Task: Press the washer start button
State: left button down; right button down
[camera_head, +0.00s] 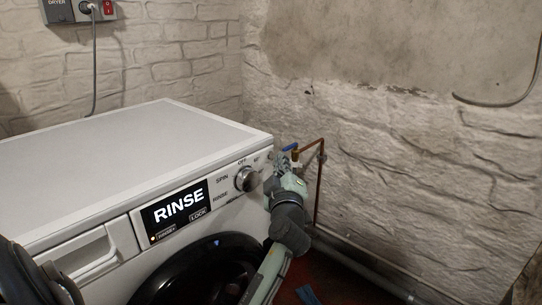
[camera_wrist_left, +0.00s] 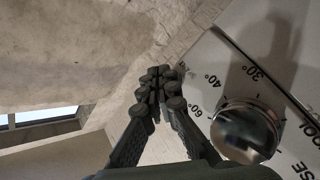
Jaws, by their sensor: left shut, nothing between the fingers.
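The white washer (camera_head: 120,150) stands at the left and centre of the head view. Its front panel has a lit display (camera_head: 177,208) reading "RINSE" and a round silver dial (camera_head: 247,179), which also shows in the wrist view (camera_wrist_left: 245,132) with temperature marks around it. I cannot make out a start button; the right end of the panel is partly hidden by my arm. My left gripper (camera_head: 282,162) is shut and empty, by the washer's front right corner, right of the dial. In the wrist view its fingertips (camera_wrist_left: 160,80) are together, beside the dial. My right gripper is not in view.
A copper pipe with a blue-handled valve (camera_head: 290,148) runs down the stone wall just behind my left gripper. A wall box with a red switch (camera_head: 108,8) and cable is at the upper left. The dark round door (camera_head: 205,270) is below the panel. The washer's top is clear.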

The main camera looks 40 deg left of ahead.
pick_arm(q)
jog(key=shift+a, duration=0.15)
jog(key=shift+a+b, duration=0.3)
dwell(0.4)
